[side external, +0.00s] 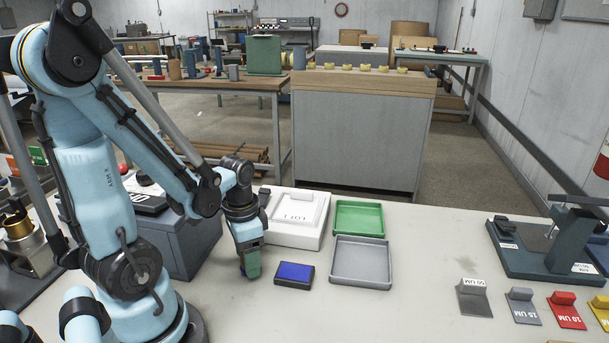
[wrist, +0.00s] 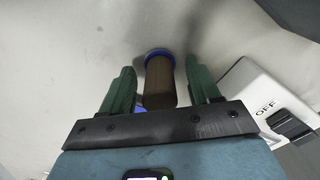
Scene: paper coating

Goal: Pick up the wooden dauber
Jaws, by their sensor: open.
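The wooden dauber (wrist: 160,84) is a brown cylinder with a blue end. In the wrist view it lies between the two green fingers of my gripper (wrist: 160,88), with a narrow gap on each side. My gripper is open around it and not closed on it. In the side view my gripper (side external: 250,268) points down close to the table, left of the blue pad. The dauber is mostly hidden behind the fingers there.
A dark-framed blue pad (side external: 294,273) lies just right of my gripper. A grey tray (side external: 361,285) and a green tray (side external: 358,203) are further right. A grey box (side external: 190,245) is at left.

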